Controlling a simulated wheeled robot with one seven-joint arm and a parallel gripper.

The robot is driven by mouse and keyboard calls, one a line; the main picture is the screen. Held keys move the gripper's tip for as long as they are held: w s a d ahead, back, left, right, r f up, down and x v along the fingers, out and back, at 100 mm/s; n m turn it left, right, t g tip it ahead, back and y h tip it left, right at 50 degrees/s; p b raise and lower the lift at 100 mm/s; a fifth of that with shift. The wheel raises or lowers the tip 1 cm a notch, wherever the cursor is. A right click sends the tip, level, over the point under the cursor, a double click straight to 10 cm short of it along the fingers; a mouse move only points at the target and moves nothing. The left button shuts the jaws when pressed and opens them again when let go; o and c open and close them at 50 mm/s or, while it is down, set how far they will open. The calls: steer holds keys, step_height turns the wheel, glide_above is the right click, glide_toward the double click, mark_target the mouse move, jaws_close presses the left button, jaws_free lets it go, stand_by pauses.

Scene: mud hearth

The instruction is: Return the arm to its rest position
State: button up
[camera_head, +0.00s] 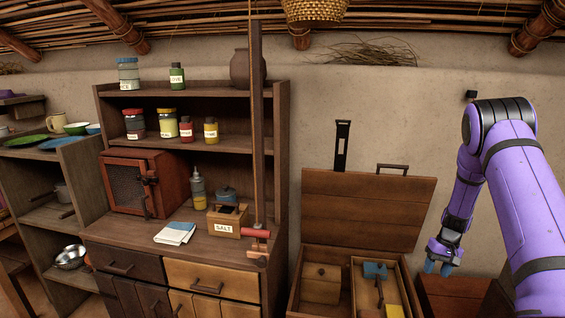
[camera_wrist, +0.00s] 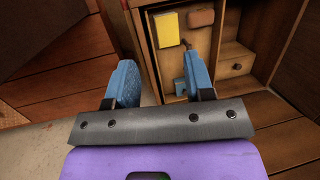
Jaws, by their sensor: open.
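My purple arm (camera_head: 520,190) reaches up from the lower right in the head view and bends down at the elbow. My gripper (camera_head: 440,266) hangs pointing down, to the right of the open wooden chest (camera_head: 345,250). In the wrist view my gripper (camera_wrist: 162,85) has its two blue fingers spread apart with nothing between them. The gripper is clear of the chest's contents, which lie beyond the fingertips in the wrist view.
The chest's lid (camera_head: 360,208) stands raised. Inside are a blue-headed tool (camera_head: 375,272) and a yellow block (camera_wrist: 167,30). A wooden box (camera_head: 450,297) sits below my gripper. A cupboard (camera_head: 273,190) with jars stands left. The wall above the chest is mostly bare.

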steer(key=s+a+r+t, duration=0.1)
steer(key=s+a+r, duration=0.3)
steer(key=r, duration=0.7)
steer(key=s+a+r+n+t+h, duration=0.1)
steer(key=s+a+r, duration=0.1)
steer(key=a+r, duration=0.65)
steer(key=s+a+r+t, duration=0.1)
steer(key=s+a+r, duration=0.15)
steer(key=r, duration=1.05)
steer(key=s+a+r+t, duration=0.1)
steer(key=s+a+r, duration=0.2)
steer(key=s, duration=0.6)
steer(key=s+a+r+n+t+h, duration=0.1)
steer(key=s+a+r, duration=0.2)
steer(key=s, duration=0.6)
steer(key=s+a+r+t, duration=0.1)
steer(key=s+a+r, duration=0.2)
steer(key=s, duration=0.6)
steer(key=shift+r+n+t+h, duration=0.3)
steer(key=shift+r+t, duration=0.1)
steer(key=shift+r, duration=0.4)
steer(key=shift+w, duration=0.1)
steer(key=shift+c, duration=0.5)
